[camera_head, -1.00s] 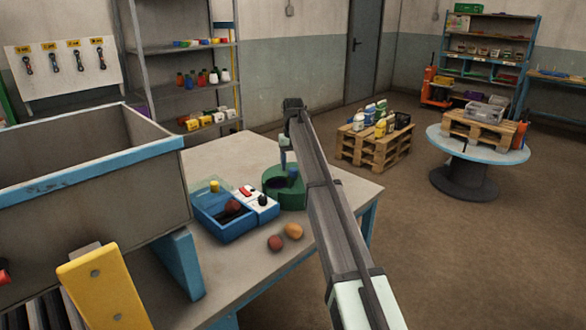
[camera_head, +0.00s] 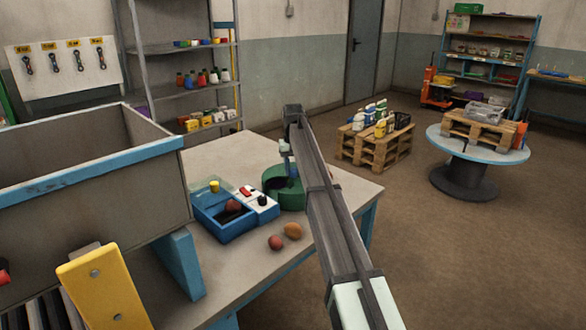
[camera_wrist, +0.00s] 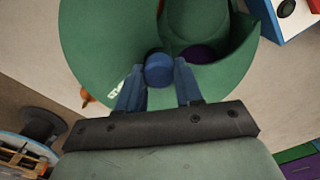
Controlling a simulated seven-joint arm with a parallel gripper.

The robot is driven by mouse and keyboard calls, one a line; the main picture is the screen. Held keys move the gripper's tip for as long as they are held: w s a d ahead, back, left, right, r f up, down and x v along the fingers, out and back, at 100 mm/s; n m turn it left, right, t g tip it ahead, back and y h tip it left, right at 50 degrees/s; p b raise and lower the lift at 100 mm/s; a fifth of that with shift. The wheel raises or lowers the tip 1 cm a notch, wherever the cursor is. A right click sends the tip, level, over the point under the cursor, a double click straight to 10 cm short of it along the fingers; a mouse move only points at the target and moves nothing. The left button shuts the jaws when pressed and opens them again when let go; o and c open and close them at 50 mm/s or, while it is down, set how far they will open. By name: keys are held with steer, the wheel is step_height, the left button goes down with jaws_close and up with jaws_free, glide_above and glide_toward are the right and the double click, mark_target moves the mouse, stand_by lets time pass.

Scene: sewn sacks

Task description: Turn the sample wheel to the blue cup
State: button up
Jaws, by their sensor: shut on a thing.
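The sample wheel (camera_head: 290,198) is a green round housing on the table, right of the blue box. In the wrist view its green top (camera_wrist: 105,40) has an open gap, and a dark purple thing (camera_wrist: 199,54) shows inside. A blue round knob (camera_wrist: 159,70) stands up from the wheel. My gripper (camera_wrist: 158,82) is shut on this knob, with one finger on each side. In the head view my gripper (camera_head: 288,163) is over the wheel and hides most of the knob. I cannot make out a blue cup.
A blue box (camera_head: 222,220) with a white control panel (camera_head: 262,206) stands close left of the wheel. Two reddish-brown round things, one darker (camera_head: 276,242) and one more orange (camera_head: 292,231), lie in front. A large grey bin (camera_head: 80,185) is at left.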

jaws_close()
steer(key=shift+m, duration=0.3)
steer(key=m, duration=0.6)
steer(key=shift+d, duration=0.1)
steer(key=m, duration=0.7)
steer(key=shift+m, duration=0.3)
steer(key=m, duration=0.3)
steer(key=shift+s+m, duration=0.1)
steer(key=shift+m, duration=0.2)
steer(key=m, duration=0.3)
steer(key=shift+m, duration=0.4)
steer(key=m, duration=0.7)
steer(key=shift+s, duration=0.1)
